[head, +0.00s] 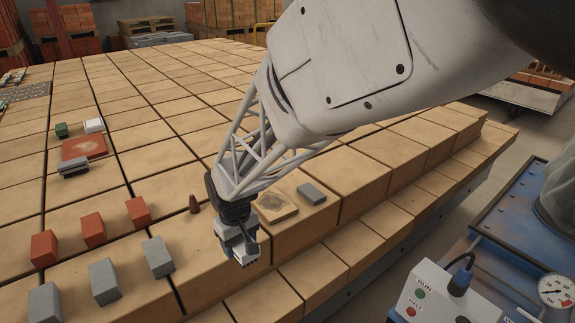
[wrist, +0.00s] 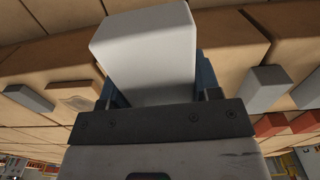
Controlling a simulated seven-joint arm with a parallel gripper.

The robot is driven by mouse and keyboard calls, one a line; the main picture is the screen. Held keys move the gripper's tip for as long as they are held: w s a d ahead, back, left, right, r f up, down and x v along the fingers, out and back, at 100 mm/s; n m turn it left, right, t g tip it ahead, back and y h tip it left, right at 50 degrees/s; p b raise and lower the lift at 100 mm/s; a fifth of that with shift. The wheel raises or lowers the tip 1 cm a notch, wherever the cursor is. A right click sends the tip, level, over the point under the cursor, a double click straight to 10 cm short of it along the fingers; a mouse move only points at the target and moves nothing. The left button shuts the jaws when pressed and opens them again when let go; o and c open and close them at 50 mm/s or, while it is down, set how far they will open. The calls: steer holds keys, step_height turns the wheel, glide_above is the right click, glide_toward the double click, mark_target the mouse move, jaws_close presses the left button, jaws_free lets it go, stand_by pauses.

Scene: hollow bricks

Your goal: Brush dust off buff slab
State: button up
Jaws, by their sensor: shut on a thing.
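The buff slab (head: 288,211) lies flat on the large buff block surface, just right of my gripper in the head view. It bears a darker brownish patch, and it also shows at left in the wrist view (wrist: 92,104). My gripper (head: 240,253) is shut on a pale block (wrist: 145,50), which fills the middle of the wrist view between the blue fingers. The gripper and block are beside the slab, near the front edge of the blocks, and apart from it. No brush can be made out in either view.
A grey brick (head: 312,193) lies right of the slab. A small brown cone (head: 194,204) stands to its left. Red bricks (head: 93,230) and grey bricks (head: 104,281) stand in rows at left. A red slab (head: 85,147) lies farther back. A control box (head: 440,297) is at lower right.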

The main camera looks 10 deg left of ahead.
steer(key=w+r, duration=0.2)
steer(key=w, duration=1.2)
steer(key=w+a+r, duration=0.1)
steer(key=w+r, duration=0.1)
steer(key=w, duration=1.3)
steer(key=shift+w, duration=0.15)
